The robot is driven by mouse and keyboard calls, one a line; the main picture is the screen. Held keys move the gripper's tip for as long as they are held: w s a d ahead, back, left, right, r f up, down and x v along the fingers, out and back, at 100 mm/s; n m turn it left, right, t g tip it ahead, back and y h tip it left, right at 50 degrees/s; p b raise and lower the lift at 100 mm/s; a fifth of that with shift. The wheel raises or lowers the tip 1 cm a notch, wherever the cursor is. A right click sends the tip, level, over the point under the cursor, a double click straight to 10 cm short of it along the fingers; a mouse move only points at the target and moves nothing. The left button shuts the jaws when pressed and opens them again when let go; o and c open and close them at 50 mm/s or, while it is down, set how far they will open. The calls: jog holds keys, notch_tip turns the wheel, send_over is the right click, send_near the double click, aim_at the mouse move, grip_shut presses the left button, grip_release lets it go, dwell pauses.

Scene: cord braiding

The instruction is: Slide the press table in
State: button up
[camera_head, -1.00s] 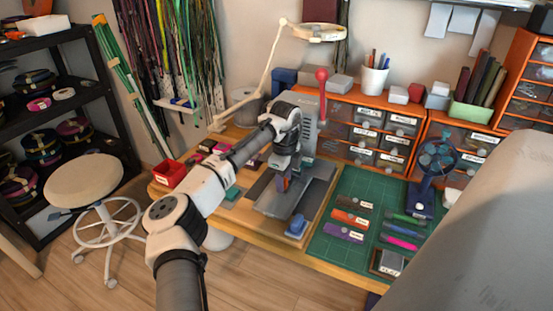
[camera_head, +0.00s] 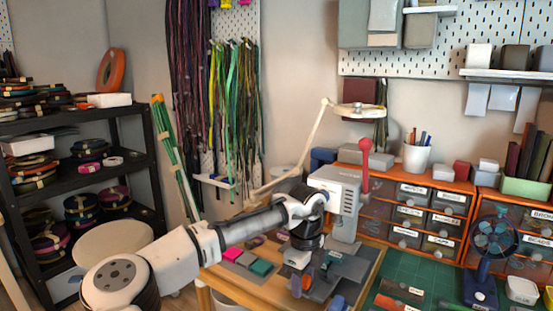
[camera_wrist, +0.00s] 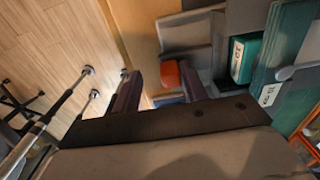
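The grey press (camera_head: 340,195) with a red-knobbed lever (camera_head: 366,150) stands on the wooden bench in the head view. Its flat grey table (camera_head: 350,268) extends out in front, partly hidden by my arm. My gripper (camera_head: 302,285) points down at the left front of that table. In the wrist view the two dark fingers of my gripper (camera_wrist: 158,88) are apart. A small orange-red piece (camera_wrist: 170,74) shows between them, close to the right finger. I cannot tell whether they touch. Grey plate surfaces (camera_wrist: 185,32) lie beyond it.
A blue piece (camera_head: 338,303) sits in front of the press table. A green cutting mat (camera_head: 400,270) and a blue fan (camera_head: 490,245) are to the right. Orange drawers (camera_head: 408,215) stand behind. A black shelf (camera_head: 140,150) and a round stool (camera_head: 112,243) are at the left.

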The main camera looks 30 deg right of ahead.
jog(key=w+r+n+t+h+p, duration=0.1)
jog(key=r+h, duration=0.3)
jog(key=r, duration=0.6)
jog(key=w+a+r+n+t+h+p, duration=0.1)
jog(key=w+r+n+t+h+p, duration=0.1)
jog(key=r, duration=0.9)
jog(key=w+r+n+t+h+p, duration=0.1)
jog(key=w+r+h, duration=0.4)
jog(key=r, duration=0.5)
jog(key=shift+a+r+n+t+h+p, duration=0.15)
jog(key=shift+a+n+t+h+p, duration=0.3)
jog(key=shift+n+p, duration=0.45)
jog(key=shift+w+d, duration=0.1)
